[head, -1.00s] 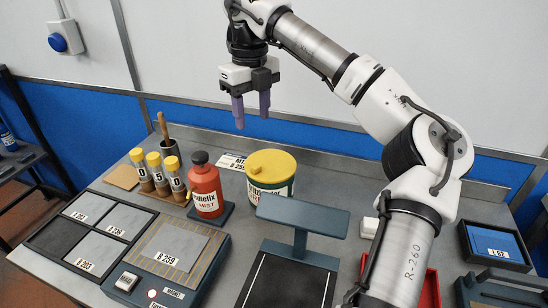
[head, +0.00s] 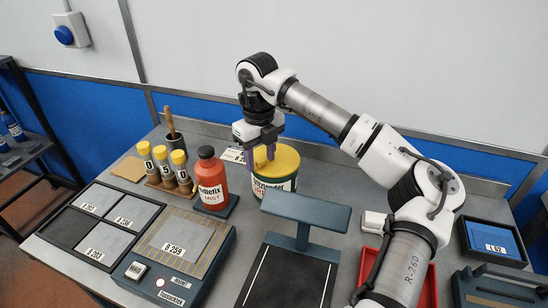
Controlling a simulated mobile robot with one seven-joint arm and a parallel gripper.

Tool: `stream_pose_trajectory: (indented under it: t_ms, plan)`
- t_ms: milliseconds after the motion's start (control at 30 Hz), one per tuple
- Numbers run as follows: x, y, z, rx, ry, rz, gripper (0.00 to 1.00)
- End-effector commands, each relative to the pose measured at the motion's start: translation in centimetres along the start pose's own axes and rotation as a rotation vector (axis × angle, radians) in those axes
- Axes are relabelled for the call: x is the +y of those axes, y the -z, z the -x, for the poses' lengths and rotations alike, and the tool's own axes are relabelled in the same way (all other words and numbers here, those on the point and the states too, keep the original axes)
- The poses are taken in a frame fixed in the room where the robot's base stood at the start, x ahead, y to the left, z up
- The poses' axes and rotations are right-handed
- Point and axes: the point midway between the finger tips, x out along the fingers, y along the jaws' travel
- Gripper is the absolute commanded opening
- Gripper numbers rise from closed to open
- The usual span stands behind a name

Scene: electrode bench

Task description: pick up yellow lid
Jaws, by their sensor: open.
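The yellow lid (head: 286,160) sits on top of a round tin (head: 275,194) with a green and white label, behind the blue-grey stand. My gripper (head: 260,163) points down at the left part of the lid, its two purple fingers apart. One finger overlaps the lid in the picture and the other is at its left edge. I cannot tell whether the fingers touch the lid.
A red bottle (head: 212,184) stands close left of the tin, with several yellow-capped vials (head: 162,160) beyond it. A blue-grey raised stand (head: 305,211) is in front.

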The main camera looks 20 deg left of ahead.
Motion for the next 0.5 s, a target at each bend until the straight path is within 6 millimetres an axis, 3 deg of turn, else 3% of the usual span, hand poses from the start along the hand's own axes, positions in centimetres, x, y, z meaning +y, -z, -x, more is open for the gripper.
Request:
stream_pose_trajectory:
  t_ms: [200, 500]
  plan:
    - [-0.01, 0.00, -0.11, 0.000, 0.000, 0.000, 0.47]
    - [-0.01, 0.00, -0.09, 0.000, 0.000, 0.000, 0.08]
